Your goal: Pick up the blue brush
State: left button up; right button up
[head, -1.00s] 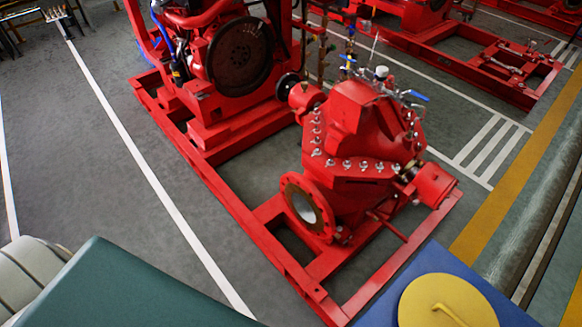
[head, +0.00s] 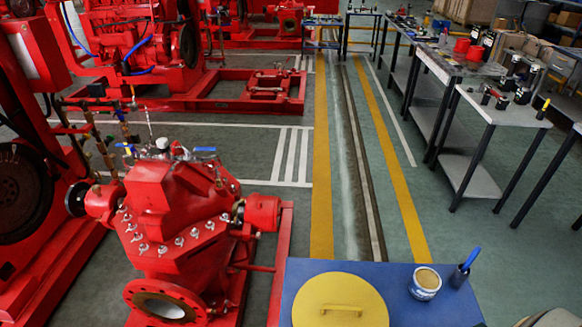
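In the head view, a blue brush (head: 470,260) stands upright, tilted slightly right, in a small dark cup (head: 458,277). Only its blue upper part shows; its lower end is hidden in the cup. The cup stands at the right side of a blue table top (head: 408,307) at the bottom of the view. Neither of my grippers is in view.
An open can (head: 425,283) stands just left of the cup. A round yellow lid with a handle (head: 340,302) lies left of the can. A red pump (head: 175,215) stands to the left. Benches with tools (head: 500,105) stand at the back right. The striped floor between is clear.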

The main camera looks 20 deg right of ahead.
aim_at(474, 256)
jog(key=z, duration=2.2)
jog(key=i+l+u, duration=0.1)
jog(key=l, duration=0.35)
jog(key=i+l, duration=0.1)
jog(key=l, duration=0.35)
jog(key=l+u, duration=0.15)
jog(key=l, duration=0.3)
jog(key=i, duration=0.05)
